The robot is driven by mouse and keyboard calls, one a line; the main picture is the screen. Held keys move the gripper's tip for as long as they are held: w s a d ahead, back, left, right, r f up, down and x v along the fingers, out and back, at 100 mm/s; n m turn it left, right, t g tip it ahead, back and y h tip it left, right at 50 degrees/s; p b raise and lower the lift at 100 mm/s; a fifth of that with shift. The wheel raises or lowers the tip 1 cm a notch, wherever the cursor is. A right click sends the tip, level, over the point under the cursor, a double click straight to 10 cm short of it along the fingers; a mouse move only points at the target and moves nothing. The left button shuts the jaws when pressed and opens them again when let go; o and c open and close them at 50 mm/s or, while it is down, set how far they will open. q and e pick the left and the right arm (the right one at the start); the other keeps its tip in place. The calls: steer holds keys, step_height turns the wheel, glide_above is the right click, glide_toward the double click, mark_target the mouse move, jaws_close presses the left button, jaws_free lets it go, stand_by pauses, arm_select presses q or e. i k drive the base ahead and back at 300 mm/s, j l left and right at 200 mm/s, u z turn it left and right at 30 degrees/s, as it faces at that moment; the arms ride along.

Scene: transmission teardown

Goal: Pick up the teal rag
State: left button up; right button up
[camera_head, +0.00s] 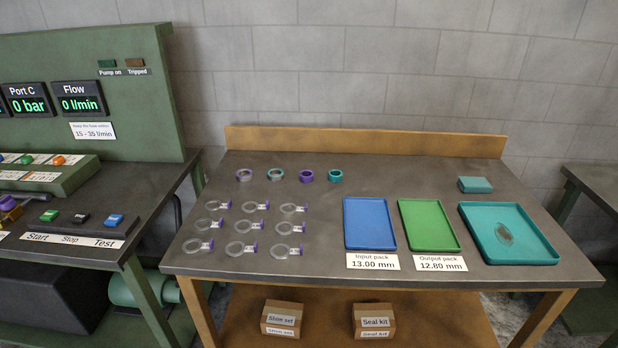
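The teal rag (475,185) is a small folded block. It lies on the dark top of the workbench (300,180) at the back right, behind the teal tray and apart from it. Its top looks flat and nothing covers it. Neither of my grippers shows in the head view.
Rings and tagged clear parts lie to the left. A low wooden backboard (365,141) runs behind.

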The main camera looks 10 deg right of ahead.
mark_target(469, 184)
steer(key=z, duration=1.35)
